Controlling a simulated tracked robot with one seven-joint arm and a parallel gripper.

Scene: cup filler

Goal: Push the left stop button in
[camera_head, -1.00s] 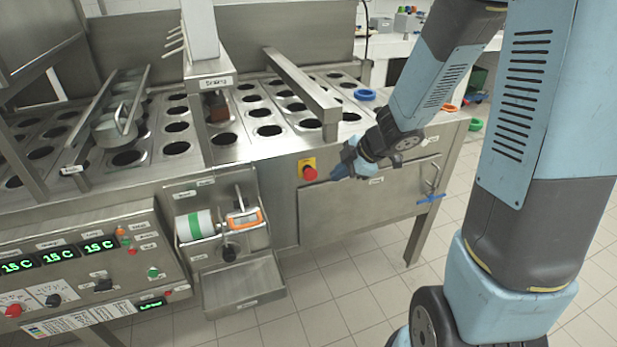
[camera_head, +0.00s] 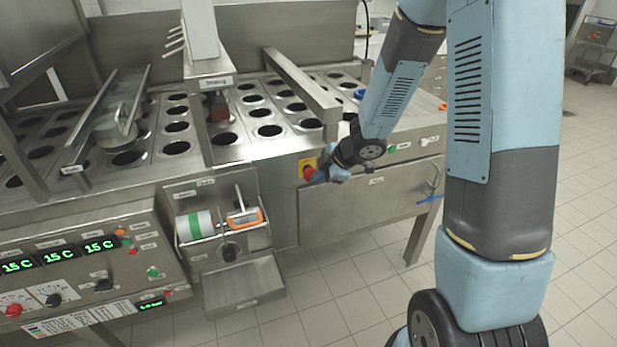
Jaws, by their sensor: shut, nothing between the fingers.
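A red stop button (camera_head: 307,172) sits on a yellow plate (camera_head: 308,162) on the front of the steel machine, left of the drawer-like panel. My gripper (camera_head: 319,177) is shut and empty, with its blue fingertips right at the button's right side. The fingertips overlap part of the button in this view. I cannot tell whether they touch it or whether the button is pressed in.
A control panel (camera_head: 75,268) with green displays and a red knob (camera_head: 13,310) is at lower left. A steel tray (camera_head: 243,284) juts out below the label roll (camera_head: 196,226). A blue-handled valve (camera_head: 430,198) is on the right. Tiled floor is free in front.

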